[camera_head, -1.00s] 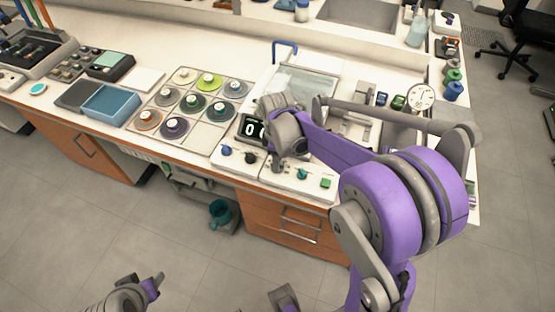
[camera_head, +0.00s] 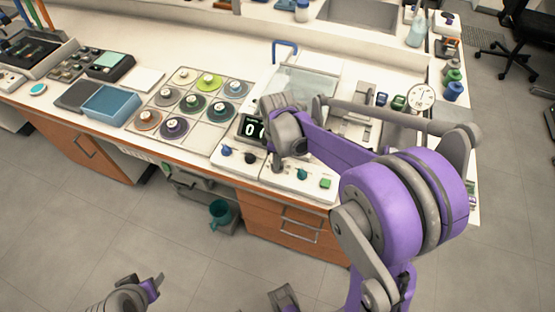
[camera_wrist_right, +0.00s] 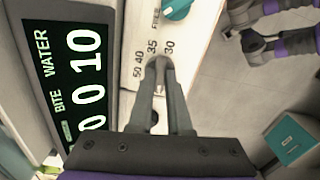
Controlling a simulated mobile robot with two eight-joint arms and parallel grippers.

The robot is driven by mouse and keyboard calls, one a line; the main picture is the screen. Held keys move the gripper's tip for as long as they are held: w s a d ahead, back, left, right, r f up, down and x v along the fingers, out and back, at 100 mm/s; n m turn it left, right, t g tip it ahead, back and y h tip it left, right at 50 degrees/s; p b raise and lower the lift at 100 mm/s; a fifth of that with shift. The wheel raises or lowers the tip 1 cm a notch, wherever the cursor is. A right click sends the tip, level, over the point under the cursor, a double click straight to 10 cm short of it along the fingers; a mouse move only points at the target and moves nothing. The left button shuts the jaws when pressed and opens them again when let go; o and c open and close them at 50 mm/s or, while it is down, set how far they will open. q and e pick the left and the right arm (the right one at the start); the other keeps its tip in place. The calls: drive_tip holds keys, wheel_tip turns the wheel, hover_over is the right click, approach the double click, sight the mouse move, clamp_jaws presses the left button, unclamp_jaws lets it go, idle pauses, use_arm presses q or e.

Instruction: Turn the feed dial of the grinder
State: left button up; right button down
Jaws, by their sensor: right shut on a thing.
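The grinder (camera_head: 232,160) is a pale bench unit with a dark number display (camera_head: 255,128), which reads 0 0 10 in the wrist view (camera_wrist_right: 80,75). Its front row has a blue knob (camera_head: 226,151), a black knob (camera_head: 250,158), a teal knob (camera_head: 302,174) and a green button (camera_head: 326,184). My right gripper (camera_wrist_right: 158,65) reaches down between the black and teal knobs. Its fingers are closed on the feed dial, beside the printed 50, 40, 35, 30 scale; the fingers mostly hide the dial. My left gripper (camera_head: 154,287) hangs low over the floor, its jaws unclear.
Left of the grinder is a tray of several coloured discs (camera_head: 185,103), then a blue box (camera_head: 110,104). A round gauge (camera_head: 420,97) and small bottles stand to the right. Drawers are below the bench edge.

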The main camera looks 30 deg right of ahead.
drive_tip(key=m, duration=0.5)
drive_tip(key=shift+m+b, duration=0.3)
drive_tip(key=shift+b, duration=0.1)
drive_tip(key=m, duration=0.6)
drive_tip(key=shift+b, duration=0.35)
drive_tip(key=m, duration=0.5)
drive_tip(key=shift+m, duration=0.4)
drive_tip(key=m, duration=0.5)
drive_tip(key=shift+m+b, duration=0.35)
drive_tip(key=shift+m, duration=0.05)
drive_tip(key=c, duration=0.9)
unclamp_jaws()
drive_tip(key=shift+o, duration=0.2)
drive_tip(key=shift+r, duration=0.1)
